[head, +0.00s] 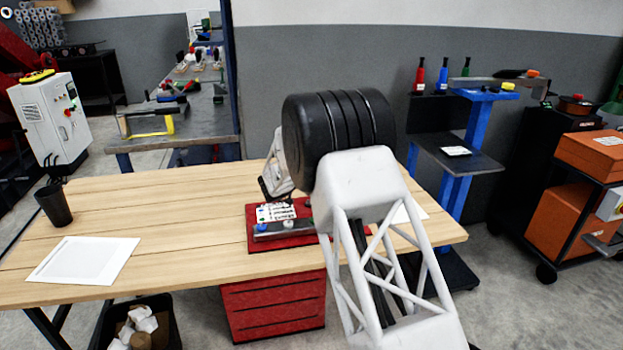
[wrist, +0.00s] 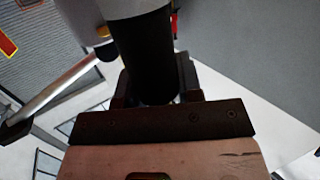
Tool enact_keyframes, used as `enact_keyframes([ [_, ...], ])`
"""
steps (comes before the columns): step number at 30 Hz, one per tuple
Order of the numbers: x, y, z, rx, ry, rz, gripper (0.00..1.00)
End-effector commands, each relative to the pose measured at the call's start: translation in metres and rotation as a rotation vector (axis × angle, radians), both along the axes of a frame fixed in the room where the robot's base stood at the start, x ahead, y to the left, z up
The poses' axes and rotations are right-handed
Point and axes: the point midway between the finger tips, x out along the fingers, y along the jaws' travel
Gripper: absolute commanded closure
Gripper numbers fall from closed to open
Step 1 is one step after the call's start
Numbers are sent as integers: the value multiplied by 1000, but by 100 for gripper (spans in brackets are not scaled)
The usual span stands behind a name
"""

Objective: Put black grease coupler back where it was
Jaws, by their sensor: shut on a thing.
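In the wrist view my gripper (wrist: 155,92) is shut, with its dark fingers on either side of a thick black cylinder (wrist: 143,50), which I take to be the black grease coupler. The cylinder reaches up to a grey body at the top of the view; whether they are joined or only overlap I cannot tell. In the head view my own arm covers much of the middle, and the coupler cannot be made out there. Its former place cannot be told from these frames.
A red base (head: 282,238) with a grey bar and a white part stands on the wooden table (head: 170,225) beside my arm. A blue stand (head: 476,130) with bottles is behind right.

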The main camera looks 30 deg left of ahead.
Motion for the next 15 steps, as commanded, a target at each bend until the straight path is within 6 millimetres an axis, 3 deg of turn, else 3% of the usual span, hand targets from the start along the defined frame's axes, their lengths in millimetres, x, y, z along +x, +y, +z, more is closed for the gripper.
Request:
enact_keyframes([
  [5,0,0,-12,0,-1,0,98],
  [15,0,0,-14,0,-1,0,98],
])
